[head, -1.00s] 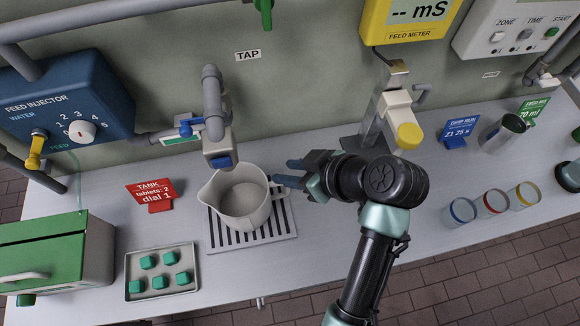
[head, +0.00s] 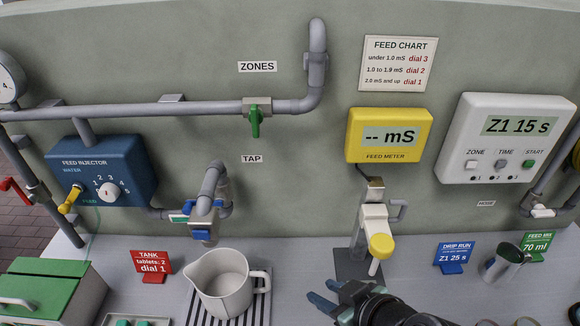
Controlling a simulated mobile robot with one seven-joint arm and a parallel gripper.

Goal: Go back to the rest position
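My gripper (head: 322,295) is at the bottom of the head view, over the bench. Its two blue fingers are spread, with nothing seen between them. Only the gripper and part of my wrist show; the rest of my arm is below the picture. The gripper is to the right of the white jug (head: 224,287), clear of its handle. The jug stands upright on a striped drip grid (head: 259,311), under the grey tap (head: 203,212).
The feed meter's (head: 388,135) probe stand (head: 352,265) is just behind and right of my gripper. A metal cup (head: 503,263) and a blue sign (head: 455,256) are farther right. A red sign (head: 151,265) and green-lidded box (head: 45,287) are left.

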